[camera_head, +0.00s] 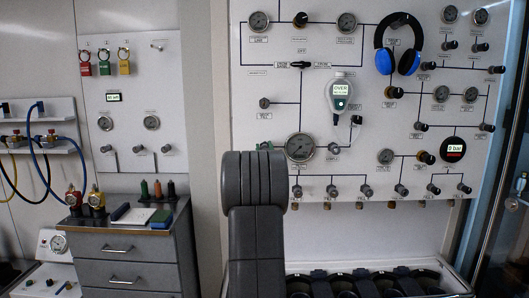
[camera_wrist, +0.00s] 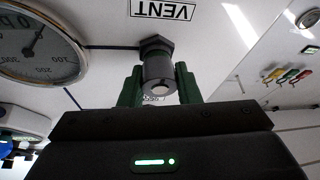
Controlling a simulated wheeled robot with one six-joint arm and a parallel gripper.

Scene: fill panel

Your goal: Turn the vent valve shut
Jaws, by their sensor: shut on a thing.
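In the wrist view the vent valve (camera_wrist: 157,64) is a dark grey round knob on the white panel, beside an upside-down VENT label (camera_wrist: 164,10). The green fingers of my gripper (camera_wrist: 158,88) stand on either side of the knob and are shut on it. A large round gauge (camera_wrist: 38,45) is to the left in this view. In the head view my dark arm rises in front of the panel (camera_head: 225,100) and hides the valve and most of the gripper, just left of the large gauge (camera_head: 300,148).
Blue headphones (camera_head: 398,45) hang on the panel. A handheld meter (camera_head: 341,97) reads OVER, and a round display (camera_head: 454,149) reads 9 bar. A row of small valves (camera_head: 331,191) lines the panel's lower edge. A drawer cabinet (camera_head: 120,250) stands at left.

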